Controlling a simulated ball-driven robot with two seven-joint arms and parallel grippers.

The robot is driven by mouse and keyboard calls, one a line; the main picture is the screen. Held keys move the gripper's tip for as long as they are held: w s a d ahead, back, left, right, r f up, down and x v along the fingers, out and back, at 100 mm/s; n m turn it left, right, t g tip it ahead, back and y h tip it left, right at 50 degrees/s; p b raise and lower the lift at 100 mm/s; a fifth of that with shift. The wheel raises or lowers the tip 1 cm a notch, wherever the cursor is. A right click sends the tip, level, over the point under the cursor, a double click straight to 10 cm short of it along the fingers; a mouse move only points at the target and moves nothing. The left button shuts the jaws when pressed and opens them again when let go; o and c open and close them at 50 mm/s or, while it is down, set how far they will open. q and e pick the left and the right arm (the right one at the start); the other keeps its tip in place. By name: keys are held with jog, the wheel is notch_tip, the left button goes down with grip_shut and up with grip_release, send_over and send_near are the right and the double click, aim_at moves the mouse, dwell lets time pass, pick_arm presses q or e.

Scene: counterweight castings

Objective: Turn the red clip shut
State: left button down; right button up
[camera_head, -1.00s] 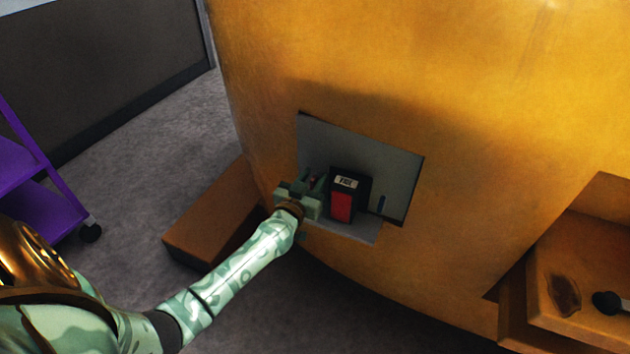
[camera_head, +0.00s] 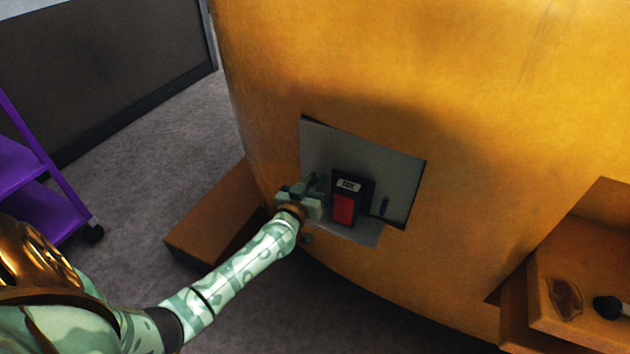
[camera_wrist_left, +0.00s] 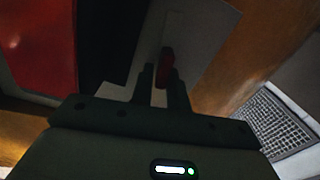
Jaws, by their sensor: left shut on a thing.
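The red clip (camera_wrist_left: 166,64) shows in the left wrist view, narrow and upright against a pale grey plate, between the two fingers. My left gripper (camera_wrist_left: 162,84) is shut on it. In the head view my left gripper (camera_head: 315,188) reaches into a grey recess (camera_head: 390,172) in the large yellow casting, just left of a black box (camera_head: 366,190) with a red front. The clip is hidden by the gripper there, so I cannot read its angle from that view. My right gripper is not in view.
The black box stands close beside the gripper; its red face (camera_wrist_left: 38,45) fills the upper left of the wrist view. A dark pin (camera_head: 385,206) is right of it. An orange-brown block (camera_head: 215,215) lies on the floor at left. A purple cart (camera_head: 45,205) stands far left.

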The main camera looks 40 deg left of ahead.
pick_arm(q)
jog(key=n, duration=0.3)
jog(key=shift+a+f+p, duration=0.1)
jog(key=shift+a+p, duration=0.15)
jog(key=shift+p, duration=0.1)
jog(key=shift+s+a+f+n+b, duration=0.15)
jog(key=shift+f+n, duration=0.15)
jog(key=shift+n, duration=1.95)
jog(key=shift+a+f+n+b, duration=0.15)
jog(key=shift+f+n, duration=0.2)
jog(key=shift+n, duration=1.85)
jog(key=shift+s+a+f+n, duration=0.15)
jog(key=shift+f+n, duration=0.15)
jog(key=shift+n, duration=1.95)
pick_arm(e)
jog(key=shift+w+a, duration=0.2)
pick_arm(q)
jog(key=shift+w, duration=0.1)
jog(key=c, duration=1.5)
grip_release()
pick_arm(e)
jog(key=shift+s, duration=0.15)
pick_arm(q)
jog(key=shift+r, duration=0.1)
